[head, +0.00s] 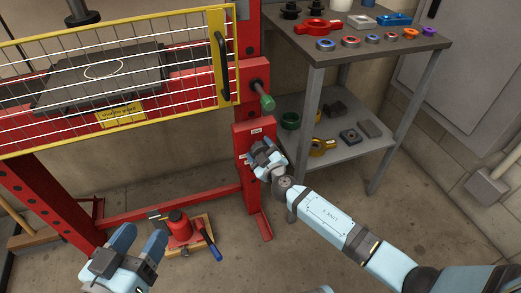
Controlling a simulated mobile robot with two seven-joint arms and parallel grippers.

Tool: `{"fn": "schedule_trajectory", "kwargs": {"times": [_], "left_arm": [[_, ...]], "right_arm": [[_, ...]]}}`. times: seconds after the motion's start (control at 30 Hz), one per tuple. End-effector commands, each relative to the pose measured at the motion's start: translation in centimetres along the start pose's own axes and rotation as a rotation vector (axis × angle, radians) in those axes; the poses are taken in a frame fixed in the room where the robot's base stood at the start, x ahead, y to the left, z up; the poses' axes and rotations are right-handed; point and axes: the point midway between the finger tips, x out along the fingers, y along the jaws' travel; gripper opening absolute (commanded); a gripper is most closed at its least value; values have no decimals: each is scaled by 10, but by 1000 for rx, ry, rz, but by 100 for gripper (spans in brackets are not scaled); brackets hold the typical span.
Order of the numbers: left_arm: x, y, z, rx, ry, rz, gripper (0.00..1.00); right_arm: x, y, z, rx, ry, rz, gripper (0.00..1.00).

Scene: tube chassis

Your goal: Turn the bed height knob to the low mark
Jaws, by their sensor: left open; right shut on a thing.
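The bed height knob is hidden behind my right gripper (260,153), which is shut at the front of the red post plate (241,141). The knob's pointer cannot be seen. A small white label (256,131) shows on the plate just above the gripper; its text is too small to read. My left gripper (139,239) is open and empty at the lower left, over the floor and apart from the press.
A yellow-framed mesh guard (228,70) covers the press bed (100,75). A green-tipped lever (267,102) sticks out above my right gripper. A shelf table (430,45) with parts stands at right.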

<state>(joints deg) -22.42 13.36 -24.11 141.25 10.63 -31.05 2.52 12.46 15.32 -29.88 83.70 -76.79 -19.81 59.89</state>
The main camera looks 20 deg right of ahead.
Motion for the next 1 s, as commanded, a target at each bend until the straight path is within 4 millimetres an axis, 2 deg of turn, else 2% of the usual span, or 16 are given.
{"fn": "schedule_trajectory", "kwargs": {"times": [0.57,1.0], "left_arm": [[-3,4,-2,-39,-15,-4,59],[-4,6,-28,-42,73,-15,59]], "right_arm": [[-1,-2,-1,-488,-37,-26,45],[-1,-2,0,-906,-68,-46,45]]}}
